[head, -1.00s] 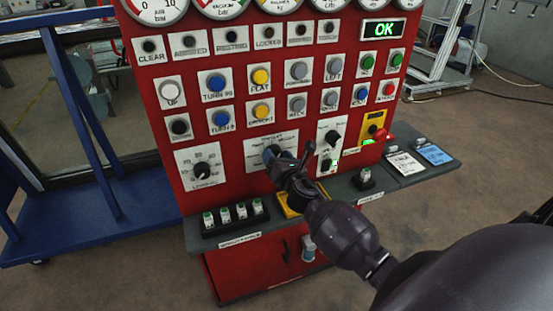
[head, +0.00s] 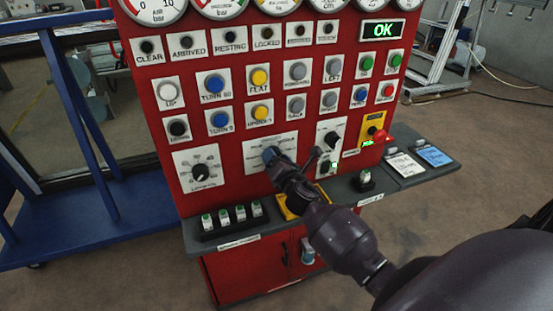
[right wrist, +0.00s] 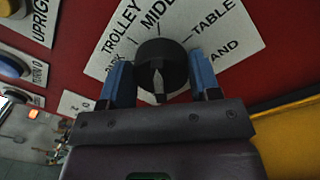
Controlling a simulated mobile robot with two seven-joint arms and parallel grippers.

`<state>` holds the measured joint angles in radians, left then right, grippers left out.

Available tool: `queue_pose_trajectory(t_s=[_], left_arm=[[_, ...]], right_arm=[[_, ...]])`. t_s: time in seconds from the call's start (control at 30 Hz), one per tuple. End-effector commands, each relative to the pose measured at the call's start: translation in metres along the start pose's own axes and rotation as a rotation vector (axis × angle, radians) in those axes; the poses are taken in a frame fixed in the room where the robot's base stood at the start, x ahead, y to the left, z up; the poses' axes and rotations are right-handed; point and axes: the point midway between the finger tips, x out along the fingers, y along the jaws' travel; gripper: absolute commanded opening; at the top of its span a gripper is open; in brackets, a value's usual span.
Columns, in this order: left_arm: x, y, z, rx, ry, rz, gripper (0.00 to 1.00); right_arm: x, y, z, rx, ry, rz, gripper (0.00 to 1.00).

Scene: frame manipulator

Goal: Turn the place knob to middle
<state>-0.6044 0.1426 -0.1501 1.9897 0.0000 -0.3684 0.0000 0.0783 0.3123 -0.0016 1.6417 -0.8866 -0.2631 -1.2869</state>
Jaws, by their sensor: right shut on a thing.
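The place knob (right wrist: 160,58) is a round black knob on a white label plate (head: 256,162) on the red panel. In the right wrist view, the words TROLLEY, MIDDLE and TABLE fan around its upper side, with MIDDLE above it. A pale wedge shows on the knob's near side; I cannot tell for certain which word the knob points to. My right gripper (right wrist: 160,80) has its blue-padded fingers on either side of the knob and is shut on it. In the head view the right gripper (head: 271,157) hides most of the knob. My left gripper is not in view.
A grey shelf (head: 290,221) with switches juts out below. A red emergency button (head: 379,136) sits at the right.

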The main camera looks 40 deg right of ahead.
Motion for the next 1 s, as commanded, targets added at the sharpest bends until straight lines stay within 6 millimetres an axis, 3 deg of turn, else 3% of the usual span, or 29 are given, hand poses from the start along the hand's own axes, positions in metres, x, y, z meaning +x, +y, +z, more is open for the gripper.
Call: queue_pose_trajectory(t_s=[0.03,0.2,0.57,1.0], left_arm=[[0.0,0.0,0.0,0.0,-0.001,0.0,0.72],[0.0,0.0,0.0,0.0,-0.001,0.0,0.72],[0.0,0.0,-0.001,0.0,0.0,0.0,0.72],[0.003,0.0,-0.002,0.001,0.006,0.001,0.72]], right_arm=[[0.0,0.0,-0.001,0.0,0.001,-0.001,0.6],[0.0,0.0,0.0,-0.001,0.001,0.0,0.83],[-0.006,0.0,0.0,-0.001,0.0,0.0,0.83],[-0.077,-0.001,-0.001,-0.001,0.001,-0.001,0.83]])
